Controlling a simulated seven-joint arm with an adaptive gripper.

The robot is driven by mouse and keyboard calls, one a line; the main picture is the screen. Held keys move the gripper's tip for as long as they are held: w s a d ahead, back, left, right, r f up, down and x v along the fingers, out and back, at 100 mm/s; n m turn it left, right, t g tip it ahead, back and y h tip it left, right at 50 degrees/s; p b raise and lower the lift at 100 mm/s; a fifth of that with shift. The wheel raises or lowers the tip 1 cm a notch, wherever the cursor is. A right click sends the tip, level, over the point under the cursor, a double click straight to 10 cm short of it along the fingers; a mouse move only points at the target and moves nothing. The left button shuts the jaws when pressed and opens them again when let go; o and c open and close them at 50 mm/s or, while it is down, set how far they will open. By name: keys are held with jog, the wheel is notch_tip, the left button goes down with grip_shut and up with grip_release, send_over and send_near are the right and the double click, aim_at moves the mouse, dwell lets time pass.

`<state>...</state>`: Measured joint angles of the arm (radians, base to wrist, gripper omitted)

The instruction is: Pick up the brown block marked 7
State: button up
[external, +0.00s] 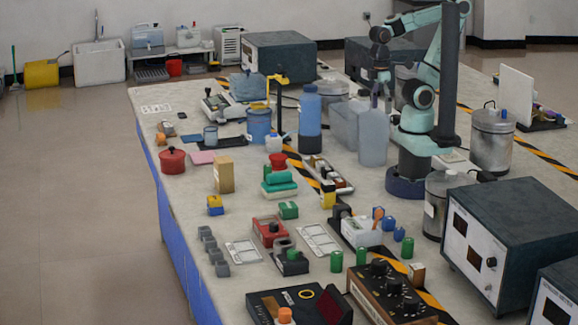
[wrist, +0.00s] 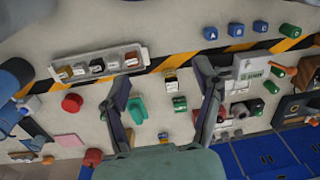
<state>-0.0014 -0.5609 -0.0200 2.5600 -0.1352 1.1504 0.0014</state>
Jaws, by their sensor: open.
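My gripper (external: 381,78) is raised above the far part of the bench in the external view.
The tray also shows in the external view (external: 341,187). A tan upright block (external: 224,174), red pot (external: 172,160), blue bottle (external: 310,122) and green blocks (external: 289,210) stand around the bench. Large dark instruments (external: 520,240) fill the right side. Bare bench shows along the left edge.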

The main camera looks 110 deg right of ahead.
dwell(0.7)
jog(key=w+a+r+n+t+y, duration=0.1)
jog(key=w+a+r+n+t, duration=0.25)
jog(key=w, duration=0.55)
jog(key=w+a+r+n+t, duration=0.2)
jog(key=w+r, duration=0.3)
jog(key=w, duration=0.5)
jog(key=w+a+n+y, duration=0.2)
jog(key=w+a+n, duration=0.2)
jog(key=w+a, duration=0.5)
jog(key=a+f+n+y, duration=0.1)
jog(key=a+f, duration=0.2)
jog(key=a, duration=0.5)
jog(key=a+f+n+y, duration=0.1)
jog(key=a+f+n, duration=0.15)
jog(key=a, duration=0.45)
jog(key=n+g+h, duration=0.1)
jog(key=n+g, duration=0.3)
jog(key=g, duration=0.1)
send_over(417, 266)
jog(key=d, duration=0.2)
notch_tip(417, 266, down, 20)
jog(key=shift+s+r, duration=0.1)
jog(key=shift+s, duration=0.05)
jog(key=x, duration=0.6)
jog(key=shift+d, duration=0.1)
grip_shut()
